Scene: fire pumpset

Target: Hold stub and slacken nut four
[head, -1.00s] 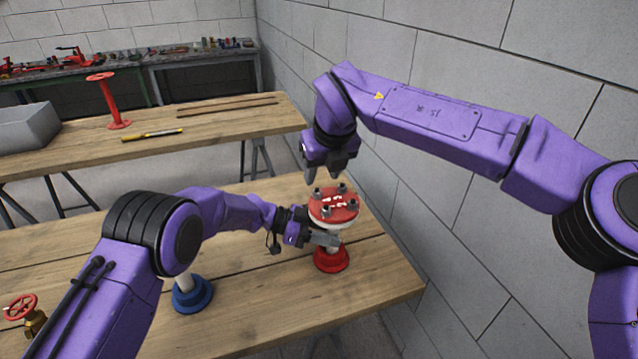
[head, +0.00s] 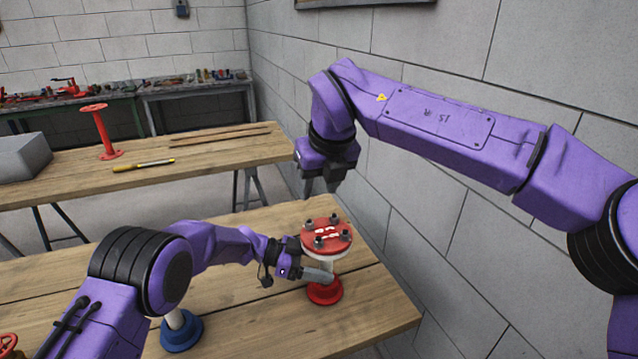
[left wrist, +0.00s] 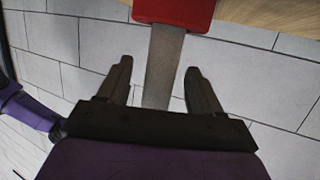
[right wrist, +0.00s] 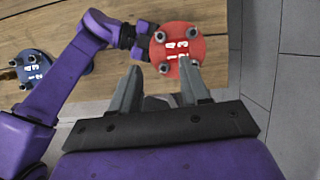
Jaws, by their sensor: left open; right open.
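The red stub (head: 327,240) stands upright near the right end of the near bench, with a pale pipe, a red base (head: 325,292) and a red top flange carrying several dark nuts. White numerals mark the flange (right wrist: 178,50), but I cannot read surely which nut is four. My left gripper (head: 318,272) is at the pipe below the flange. In the left wrist view its open fingers (left wrist: 158,66) stand either side of the pipe (left wrist: 164,60), with gaps visible. My right gripper (head: 320,188) is open and empty, pointing down above the flange, clear of the nuts.
A blue stub (head: 181,330) stands left on the near bench, partly behind my left arm; its numbered flange (right wrist: 32,66) shows in the right wrist view. A block wall (head: 440,200) runs close on the right. The far bench holds a red spool (head: 102,132) and a yellow-handled tool (head: 143,165).

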